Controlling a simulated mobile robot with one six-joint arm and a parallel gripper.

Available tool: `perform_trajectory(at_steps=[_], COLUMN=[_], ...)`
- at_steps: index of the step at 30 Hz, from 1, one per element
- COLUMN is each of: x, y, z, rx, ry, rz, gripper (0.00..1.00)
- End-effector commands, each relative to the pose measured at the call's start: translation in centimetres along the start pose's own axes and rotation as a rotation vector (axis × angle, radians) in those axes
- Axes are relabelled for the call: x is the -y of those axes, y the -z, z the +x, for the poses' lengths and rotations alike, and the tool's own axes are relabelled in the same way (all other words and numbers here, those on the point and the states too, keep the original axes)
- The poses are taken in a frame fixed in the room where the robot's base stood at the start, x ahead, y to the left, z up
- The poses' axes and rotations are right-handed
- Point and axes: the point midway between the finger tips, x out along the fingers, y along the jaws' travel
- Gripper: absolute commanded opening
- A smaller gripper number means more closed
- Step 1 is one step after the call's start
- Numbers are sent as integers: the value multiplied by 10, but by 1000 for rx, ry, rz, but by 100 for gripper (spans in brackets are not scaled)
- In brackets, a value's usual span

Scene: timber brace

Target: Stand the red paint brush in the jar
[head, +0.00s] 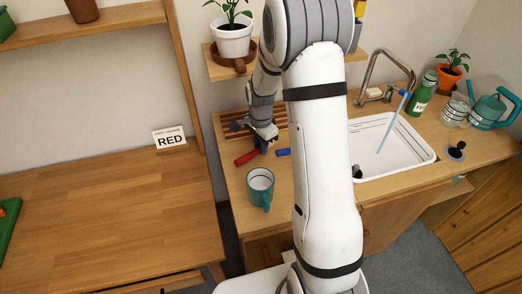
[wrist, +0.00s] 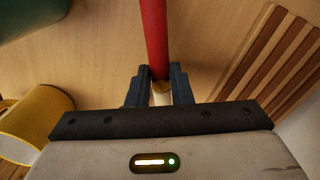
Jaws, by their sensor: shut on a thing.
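The red paint brush (head: 246,158) is at my gripper (head: 262,146), over the counter behind the teal mug. In the wrist view its red handle (wrist: 154,35) runs up from between the fingers, with a brass band and a pale end below. My gripper (wrist: 158,82) is shut on the brush near that band. I cannot tell whether the brush touches the counter. A clear glass jar (head: 455,112) stands right of the sink, apart from my gripper. The teal mug (head: 260,188) stands upright in front of my gripper.
A slatted wooden rack (head: 231,127) lies behind my gripper; a blue piece (head: 284,152) is beside it. A yellow cup (wrist: 38,120) shows in the wrist view. The sink (head: 408,148) holds a leaning blue stick. A green bottle (head: 421,98) and watering can (head: 490,110) flank the jar.

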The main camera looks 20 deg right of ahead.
Motion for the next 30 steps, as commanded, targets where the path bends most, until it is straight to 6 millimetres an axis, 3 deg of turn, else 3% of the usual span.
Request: perform_trajectory(at_steps=[1,3,15,16,18,23,30], x=[-1,0,0,0,0,0,0], y=[0,0,0,0,0,0,0], z=[17,25,28,27,26,26,26], rx=[1,1,1,0,0,0,0], ry=[-2,-2,-1,-1,-1,-1,-1], rz=[0,0,-1,-2,-2,-2,-2], gripper=[0,0,0,22,27,40,41])
